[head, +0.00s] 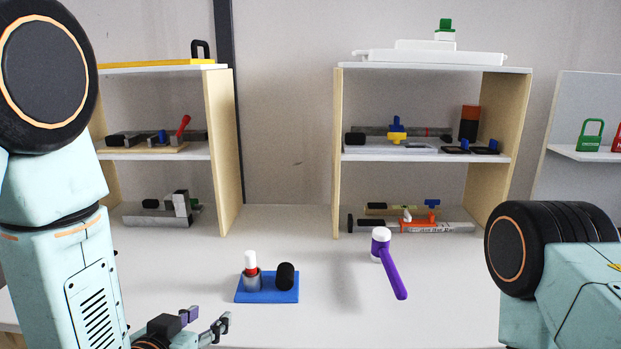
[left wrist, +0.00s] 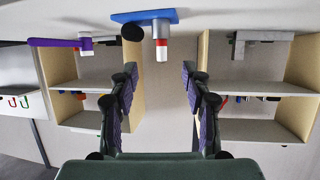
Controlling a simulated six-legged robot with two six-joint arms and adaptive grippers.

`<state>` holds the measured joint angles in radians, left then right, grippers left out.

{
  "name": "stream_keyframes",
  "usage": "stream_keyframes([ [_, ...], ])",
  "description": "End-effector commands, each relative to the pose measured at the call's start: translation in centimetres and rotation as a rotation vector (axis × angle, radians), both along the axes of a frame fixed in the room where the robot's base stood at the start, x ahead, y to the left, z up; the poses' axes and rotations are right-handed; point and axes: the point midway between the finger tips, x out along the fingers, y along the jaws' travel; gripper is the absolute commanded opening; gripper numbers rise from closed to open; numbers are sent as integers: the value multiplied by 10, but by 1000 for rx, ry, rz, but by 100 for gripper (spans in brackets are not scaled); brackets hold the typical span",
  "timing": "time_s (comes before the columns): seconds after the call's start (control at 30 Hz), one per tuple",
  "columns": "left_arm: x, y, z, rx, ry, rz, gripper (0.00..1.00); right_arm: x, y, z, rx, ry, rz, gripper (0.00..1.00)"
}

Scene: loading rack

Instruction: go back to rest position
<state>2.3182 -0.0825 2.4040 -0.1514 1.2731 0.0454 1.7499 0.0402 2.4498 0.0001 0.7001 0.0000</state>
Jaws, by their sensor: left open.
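My left gripper (head: 205,323) is low at the front of the white table in the head view, in front of the blue base. In the left wrist view its two fingers (left wrist: 160,105) are spread apart with nothing between them. My left arm stands at the left of the head view. My right arm shows at the right edge, but its gripper is out of the picture. The blue base (head: 267,289) carries a grey cylinder with a red and white top (head: 251,270) and a black cylinder (head: 285,276). The base also shows in the left wrist view (left wrist: 130,17).
A purple-handled hammer (head: 392,272) with a white-tipped head rests on the table (head: 340,310) right of the base. Two shelf units, left (head: 222,150) and right (head: 337,150), hold several tools. Padlocks (head: 591,136) stand on a far-right shelf. The table between the units is clear.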

Motion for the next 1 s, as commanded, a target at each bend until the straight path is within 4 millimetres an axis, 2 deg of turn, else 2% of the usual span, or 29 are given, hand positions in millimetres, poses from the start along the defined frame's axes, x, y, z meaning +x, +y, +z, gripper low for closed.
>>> stream_keyframes([
  [0.07,1,0,0,-1,0,0,48,0,0,0,0,0,0,40],
  [0.27,-16,12,-36,44,168,35,48,0,0,-1,0,0,0,40],
  [0.43,-45,22,-85,62,337,71,48,0,0,-7,0,0,0,40],
  [0.57,-81,31,-130,72,491,101,48,0,0,-15,0,0,0,40],
  [0.67,-120,37,-173,78,641,126,48,0,0,-23,0,0,0,40],
  [0.8,-192,45,-233,85,871,163,48,0,0,-37,0,0,0,40],
  [0.9,-241,49,-266,85,1010,187,48,0,0,-47,0,0,0,40],
  [1.0,-280,51,-290,84,1104,201,48,0,0,-55,0,0,0,40],
])
